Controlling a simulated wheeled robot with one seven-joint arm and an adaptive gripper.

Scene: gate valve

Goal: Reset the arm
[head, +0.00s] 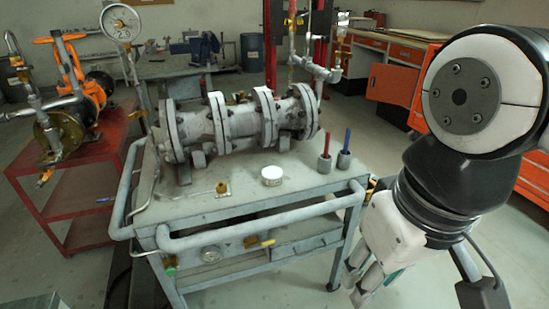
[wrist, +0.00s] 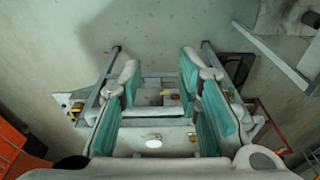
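My gripper (head: 366,282) hangs at the right of the head view, low and to the right of the grey cart, pointing down. In the wrist view my gripper (wrist: 160,82) has its two teal-padded fingers spread apart, and nothing is held between them. My arm comes down from the upper right of the head view, bent at a large white and grey joint. The grey flanged valve body (head: 238,124) lies on the cart top, apart from my gripper.
The grey cart (head: 250,203) has a front rail and carries a white round lid (head: 271,175) and red and blue sticks in holders. A red stand (head: 98,200) with pipework is at left. Orange cabinets (head: 392,84) stand behind. Open floor lies between the cart and cabinets.

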